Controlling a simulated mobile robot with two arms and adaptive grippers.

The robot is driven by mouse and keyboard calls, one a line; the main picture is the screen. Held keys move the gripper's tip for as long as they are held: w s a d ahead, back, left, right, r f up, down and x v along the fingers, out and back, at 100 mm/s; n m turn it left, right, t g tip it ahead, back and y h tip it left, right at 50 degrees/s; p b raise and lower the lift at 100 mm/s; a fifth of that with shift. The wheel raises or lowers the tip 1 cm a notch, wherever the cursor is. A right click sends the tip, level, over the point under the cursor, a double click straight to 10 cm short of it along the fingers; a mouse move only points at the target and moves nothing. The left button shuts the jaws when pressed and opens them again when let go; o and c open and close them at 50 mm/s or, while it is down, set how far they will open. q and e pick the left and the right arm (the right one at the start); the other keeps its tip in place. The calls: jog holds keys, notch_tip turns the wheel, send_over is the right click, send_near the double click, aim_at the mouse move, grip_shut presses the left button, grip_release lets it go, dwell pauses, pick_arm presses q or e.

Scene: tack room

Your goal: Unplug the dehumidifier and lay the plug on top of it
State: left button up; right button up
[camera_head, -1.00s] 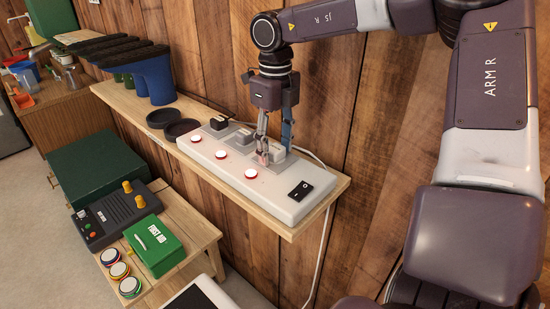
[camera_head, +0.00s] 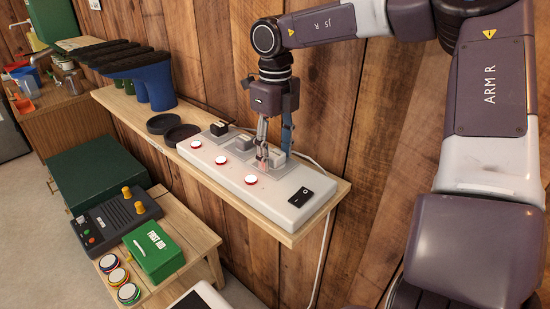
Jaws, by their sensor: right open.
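A white power strip (camera_head: 236,180) lies along the wooden shelf, with round red-rimmed buttons and a black rocker switch (camera_head: 301,197). A dark plug (camera_head: 219,129) and a pale grey plug (camera_head: 244,142) sit in its left and middle sockets. My right gripper (camera_head: 271,160) is open and points down over the right-hand socket. Its fingers are around or just beside a pale grey plug (camera_head: 277,157), partly hidden by them; I cannot tell if they touch it. A cable runs behind the strip and down the wall. I cannot identify the dehumidifier. My left gripper is not in view.
Dark round dishes (camera_head: 163,123) and upturned boots (camera_head: 152,83) stand left on the shelf (camera_head: 290,236). Below, a small bench holds a green first aid box (camera_head: 154,250), a dark control box (camera_head: 116,217) and striped discs. A plank wall rises close behind the strip.

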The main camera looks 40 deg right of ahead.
aim_at(275, 153)
dwell(0.3)
jog(key=shift+c, duration=0.4)
grip_shut()
jog(key=shift+r, duration=0.15)
jog(key=shift+r+p, duration=1.7)
jog(key=shift+r, duration=1.2)
